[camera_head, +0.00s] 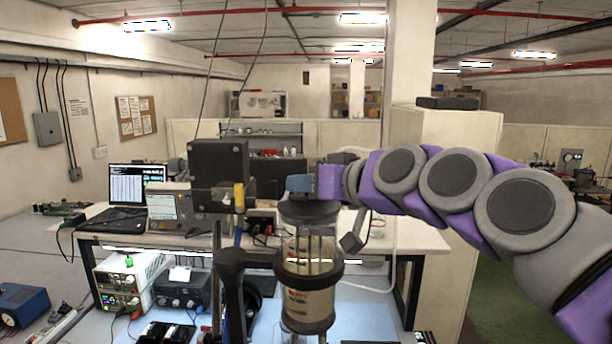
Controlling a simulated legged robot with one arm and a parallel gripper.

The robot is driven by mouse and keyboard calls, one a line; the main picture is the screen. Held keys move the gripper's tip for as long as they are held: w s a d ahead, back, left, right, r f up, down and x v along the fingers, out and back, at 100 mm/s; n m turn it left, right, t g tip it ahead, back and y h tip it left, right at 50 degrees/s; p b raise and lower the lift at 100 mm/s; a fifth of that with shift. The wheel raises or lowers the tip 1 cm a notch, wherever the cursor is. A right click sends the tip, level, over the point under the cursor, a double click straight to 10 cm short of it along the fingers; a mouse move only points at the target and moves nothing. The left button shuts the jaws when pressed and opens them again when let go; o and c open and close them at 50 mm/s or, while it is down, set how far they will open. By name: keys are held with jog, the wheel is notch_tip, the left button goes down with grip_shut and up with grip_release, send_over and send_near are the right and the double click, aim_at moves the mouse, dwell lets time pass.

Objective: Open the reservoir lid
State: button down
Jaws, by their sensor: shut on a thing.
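The reservoir (306,268) is a clear upright cylinder with dark bands and a tan label, in the lower middle of the view. Its dark lid (308,211) sits at the top of the cylinder; I cannot tell whether there is a gap under it. A blue-grey piece (299,184) stands just above the lid. My arm reaches in from the right, and my gripper (318,183) is at the top of the cylinder, shut on what looks like the lid's upper part. The fingertips are small and partly hidden here.
A dark stand (230,265) with a black box (219,164) and a yellow part rises close left of the cylinder. Behind is a workbench (420,238) with a laptop (137,187) and instruments. A pale cabinet (445,140) stands behind my arm.

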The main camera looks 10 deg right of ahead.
jog(key=m+g+p, duration=0.1)
jog(key=w+r+p, duration=0.1)
jog(key=shift+w+d+r+m+g+p, duration=0.1)
jog(key=shift+d+r+m+g+p, duration=0.05)
jog(key=shift+d+m+g+p, duration=0.2)
jog(key=m+g+p, duration=0.1)
jog(key=p, duration=0.1)
jog(key=w+g+p, duration=0.1)
jog(key=g+p, duration=0.1)
jog(key=shift+w+d+r+m, duration=0.1)
jog(key=shift+w+d+m, duration=0.1)
jog(key=shift+m, duration=0.15)
jog(key=w+m+g+p, duration=0.1)
jog(key=p, duration=0.1)
jog(key=shift+d+g+p, duration=0.1)
jog(key=shift+g+p, duration=0.25)
jog(key=shift+w+f+m+g+p, duration=0.3)
jog(key=shift+m+g+p, duration=0.2)
jog(key=shift+g+p, duration=0.3)
jog(key=shift+f+y, duration=0.1)
jog(key=shift+y, duration=0.2)
jog(key=c, duration=0.9)
grip_release()
jog(key=shift+d+f, duration=0.1)
jog(key=shift+s+f, duration=0.15)
